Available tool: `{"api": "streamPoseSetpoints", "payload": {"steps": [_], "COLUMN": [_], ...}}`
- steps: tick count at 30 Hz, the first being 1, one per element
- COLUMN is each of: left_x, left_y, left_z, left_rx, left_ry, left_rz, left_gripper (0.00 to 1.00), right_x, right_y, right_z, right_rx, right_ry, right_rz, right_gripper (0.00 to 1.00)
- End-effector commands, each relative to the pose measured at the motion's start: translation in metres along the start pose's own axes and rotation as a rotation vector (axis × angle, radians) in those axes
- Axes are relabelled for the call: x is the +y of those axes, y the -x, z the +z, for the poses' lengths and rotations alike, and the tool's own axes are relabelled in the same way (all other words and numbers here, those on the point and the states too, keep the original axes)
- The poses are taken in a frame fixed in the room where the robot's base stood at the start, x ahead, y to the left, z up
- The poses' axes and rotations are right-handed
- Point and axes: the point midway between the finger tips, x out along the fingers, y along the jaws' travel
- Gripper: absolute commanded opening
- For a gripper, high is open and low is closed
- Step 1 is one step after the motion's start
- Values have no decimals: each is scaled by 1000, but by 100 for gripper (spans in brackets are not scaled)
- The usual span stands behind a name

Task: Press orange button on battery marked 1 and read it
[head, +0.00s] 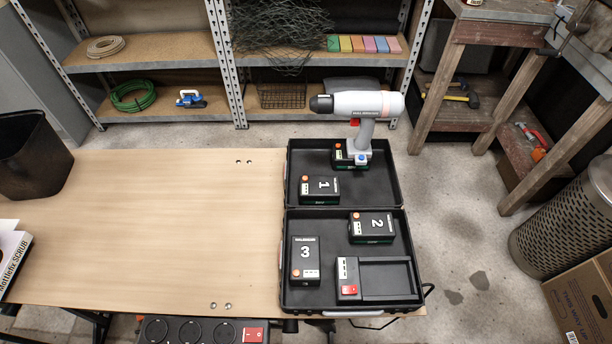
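The battery marked 1 (328,194) is a black block lying in the upper half of an open black case (398,262), with its number upside down in the head view. Its orange button (306,182) is near its upper left corner, with a small white label below it. Any indicator lights are too small to read. The battery marked 2 (366,235) lies in the lower half at the right. The battery marked 3 (305,265) lies there at the left. Both also have orange buttons. Neither of my grippers is in view.
A white and grey drill (362,104) stands in the case's upper half, just right of battery 1. A charger with a red switch (349,290) is in the lower half.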

Motion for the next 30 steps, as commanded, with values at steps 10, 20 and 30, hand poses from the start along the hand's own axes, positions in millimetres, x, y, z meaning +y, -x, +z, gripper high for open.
{"api": "streamPoseSetpoints", "payload": {"steps": [10, 20, 30], "left_x": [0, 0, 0], "left_y": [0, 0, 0], "left_z": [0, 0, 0], "left_rx": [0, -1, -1], "left_ry": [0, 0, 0], "left_rz": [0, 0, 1], "left_gripper": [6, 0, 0], "right_x": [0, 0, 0], "right_y": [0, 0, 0], "right_z": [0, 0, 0], "right_rx": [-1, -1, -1], "right_ry": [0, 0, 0], "right_rz": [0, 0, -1], "right_gripper": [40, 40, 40]}}
